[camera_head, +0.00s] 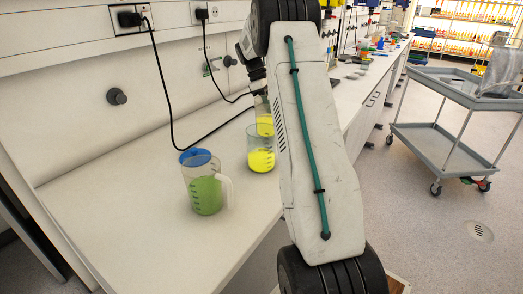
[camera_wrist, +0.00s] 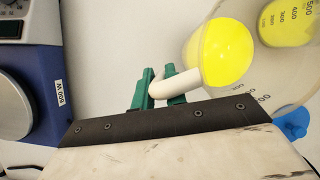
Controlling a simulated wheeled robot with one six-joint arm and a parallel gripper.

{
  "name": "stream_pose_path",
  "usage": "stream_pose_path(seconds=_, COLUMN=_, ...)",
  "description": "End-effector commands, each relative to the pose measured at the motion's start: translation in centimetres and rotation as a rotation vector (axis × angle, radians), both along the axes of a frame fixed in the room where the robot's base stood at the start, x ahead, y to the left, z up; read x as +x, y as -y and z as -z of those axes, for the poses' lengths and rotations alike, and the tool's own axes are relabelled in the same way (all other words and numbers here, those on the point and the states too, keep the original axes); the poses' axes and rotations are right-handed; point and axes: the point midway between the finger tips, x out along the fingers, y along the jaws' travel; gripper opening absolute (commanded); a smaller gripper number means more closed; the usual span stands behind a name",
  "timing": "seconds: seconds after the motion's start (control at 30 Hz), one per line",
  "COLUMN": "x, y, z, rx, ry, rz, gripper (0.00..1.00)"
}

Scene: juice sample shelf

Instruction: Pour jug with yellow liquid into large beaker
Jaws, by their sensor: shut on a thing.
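My gripper (camera_wrist: 165,88), with green fingers, is shut on a white handle in the wrist view. The handle joins a clear vessel holding yellow liquid (camera_wrist: 220,52), which I take as the jug. A graduated vessel with yellow liquid (camera_wrist: 290,22) shows beyond it at the top right. In the head view, a clear beaker (camera_head: 260,160) with yellow liquid stands on the bench. Another yellow-filled vessel (camera_head: 265,127) shows just behind it, partly hidden by my arm. Its exact height above the bench cannot be told. My gripper is hidden there.
In the wrist view, a blue appliance with a round plate (camera_wrist: 30,100) is at the left. Black cables (camera_head: 165,85) hang behind. A grey trolley (camera_head: 440,150) stands right.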

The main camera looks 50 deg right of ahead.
Motion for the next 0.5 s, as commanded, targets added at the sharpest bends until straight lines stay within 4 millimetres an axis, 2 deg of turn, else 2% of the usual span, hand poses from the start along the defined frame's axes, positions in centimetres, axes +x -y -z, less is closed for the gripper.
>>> stream_pose_path(seconds=0.13, x=0.3, y=0.5, z=-0.2, rx=0.0, ry=-0.002, rz=0.001, gripper=0.0)
stream_pose_path(seconds=0.5, x=2.1, y=3.1, z=-2.6, rx=-0.001, ry=-0.001, rz=0.002, gripper=0.0)
